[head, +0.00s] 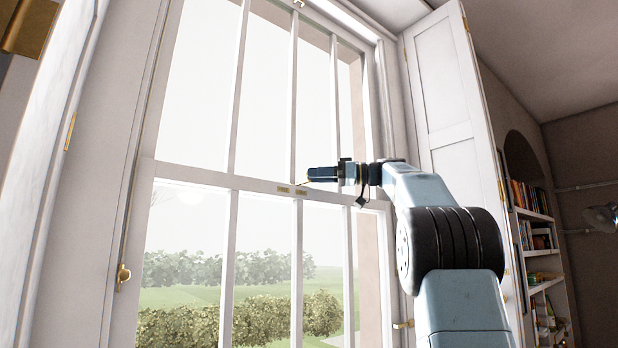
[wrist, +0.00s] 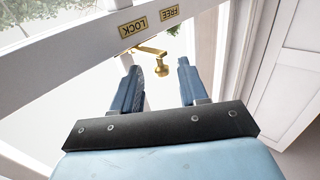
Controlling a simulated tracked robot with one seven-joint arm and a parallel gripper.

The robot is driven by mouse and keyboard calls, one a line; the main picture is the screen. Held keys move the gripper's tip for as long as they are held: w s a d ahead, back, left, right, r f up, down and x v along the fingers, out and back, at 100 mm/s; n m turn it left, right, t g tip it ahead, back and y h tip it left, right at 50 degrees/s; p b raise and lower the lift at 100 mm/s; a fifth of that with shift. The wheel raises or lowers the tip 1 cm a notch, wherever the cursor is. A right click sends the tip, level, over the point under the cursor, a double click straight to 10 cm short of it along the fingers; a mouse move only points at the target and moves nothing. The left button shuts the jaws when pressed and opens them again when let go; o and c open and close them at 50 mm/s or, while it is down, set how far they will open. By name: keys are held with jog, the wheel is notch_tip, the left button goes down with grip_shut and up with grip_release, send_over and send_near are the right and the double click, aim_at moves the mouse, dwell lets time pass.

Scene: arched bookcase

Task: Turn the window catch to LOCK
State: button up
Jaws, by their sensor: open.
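The brass window catch (wrist: 153,51) is on the white meeting rail (wrist: 75,57) of the window. A round brass knob (wrist: 162,69) hangs at its right end. The LOCK plate (wrist: 133,28) is up and left of the catch, and the FREE plate (wrist: 171,15) is further right. I cannot tell which plate the catch is set to. My gripper (wrist: 160,73) is open, with one blue finger on each side of the knob and gaps showing between. In the head view my gripper (head: 310,174) is at the rail, hiding the catch, beside two small brass plates (head: 291,190).
Tall glass panes with white bars (head: 233,130) rise above and below the rail. A white shutter (head: 450,110) stands open at the right. A bookcase (head: 535,230) is further right. A brass knob (head: 123,274) is on the left frame.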

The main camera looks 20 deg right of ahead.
jog(key=v, duration=1)
jog(key=shift+s+d, duration=0.25)
jog(key=shift+d, duration=0.1)
